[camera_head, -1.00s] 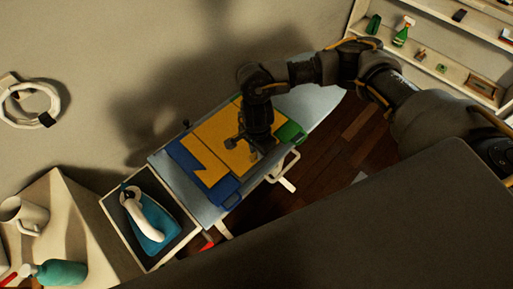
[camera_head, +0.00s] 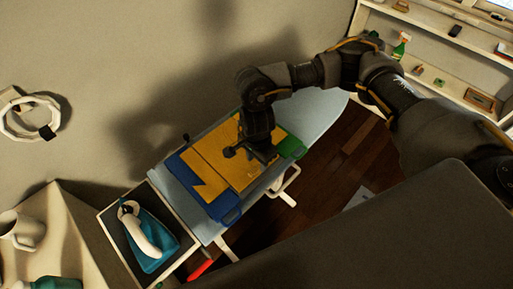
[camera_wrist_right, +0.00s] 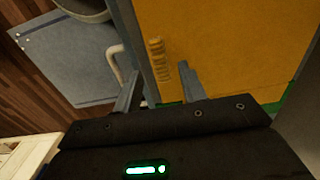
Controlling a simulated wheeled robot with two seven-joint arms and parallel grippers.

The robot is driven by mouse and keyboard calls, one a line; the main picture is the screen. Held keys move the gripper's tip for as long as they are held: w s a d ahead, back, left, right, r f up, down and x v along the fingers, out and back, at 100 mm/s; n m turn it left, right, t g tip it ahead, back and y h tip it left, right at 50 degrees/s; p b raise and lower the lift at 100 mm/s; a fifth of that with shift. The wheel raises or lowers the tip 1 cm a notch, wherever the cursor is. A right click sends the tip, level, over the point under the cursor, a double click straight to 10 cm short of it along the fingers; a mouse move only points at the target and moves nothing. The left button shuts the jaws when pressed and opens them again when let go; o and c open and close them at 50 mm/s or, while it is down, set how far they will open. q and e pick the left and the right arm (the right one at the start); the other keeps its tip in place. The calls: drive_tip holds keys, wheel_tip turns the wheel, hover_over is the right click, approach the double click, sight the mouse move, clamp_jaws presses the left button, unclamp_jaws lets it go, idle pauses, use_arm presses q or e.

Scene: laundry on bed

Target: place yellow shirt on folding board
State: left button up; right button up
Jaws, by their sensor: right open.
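The folding board (camera_head: 228,212) lies on the ironing board, with blue showing at its left and green at its right. A flat yellow piece with a notched lower-left edge (camera_head: 203,187) covers its middle. It looks like the yellow shirt, but I cannot tell surely where shirt ends and board begins. Yellow also fills much of the right wrist view (camera_wrist_right: 230,45), with a small ribbed piece near its left edge. My right gripper (camera_head: 240,154) is over the yellow area. In the wrist view its jaws (camera_wrist_right: 161,68) are apart, with nothing clearly held. My left gripper is out of view.
The light-blue ironing board (camera_head: 312,115) stands along the wall. A teal iron (camera_head: 150,240) rests on a dark pad at its left end. A dark surface (camera_head: 400,235) fills the lower right. Wooden floor (camera_head: 335,155) shows between. A shelf (camera_head: 445,50) holds small items.

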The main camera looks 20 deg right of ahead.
wheel_tip(320, 180, up, 9)
drive_tip(key=b, duration=0.1)
drive_tip(key=shift+b, duration=0.4)
